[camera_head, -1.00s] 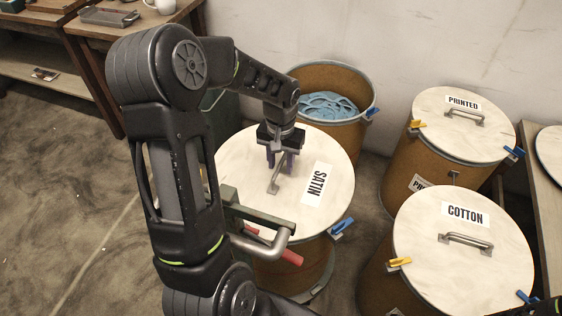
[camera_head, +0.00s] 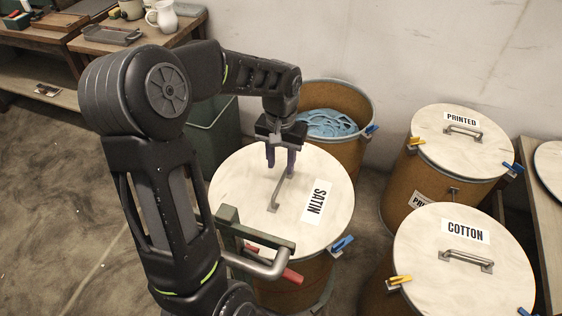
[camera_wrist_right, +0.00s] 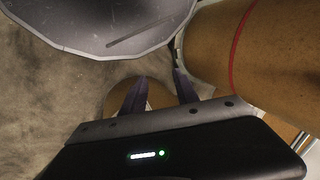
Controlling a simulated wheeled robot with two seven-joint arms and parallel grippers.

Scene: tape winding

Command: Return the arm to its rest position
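My left gripper (camera_head: 281,158) is open and empty. Its two purple fingers point down, apart from each other, above the far end of the bar handle (camera_head: 280,190) on the SATIN drum's pale round lid (camera_head: 240,200). The lid lies on the brown drum (camera_head: 295,285), and the handle is not between the fingers. My left arm (camera_head: 165,180) reaches up from the bottom and bends over toward the drum. My right gripper (camera_wrist_right: 160,92) shows in the right wrist view with its two fingers apart and nothing seen held.
An uncovered drum (camera_head: 352,100) holds blue material (camera_head: 325,123) behind. The lidded PRINTED drum (camera_head: 430,180) and COTTON lid (camera_head: 420,255) stand at right. A green bracket with a metal handle (camera_head: 265,265) is close to my left arm. A table with a mug (camera_head: 163,17) is at upper left.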

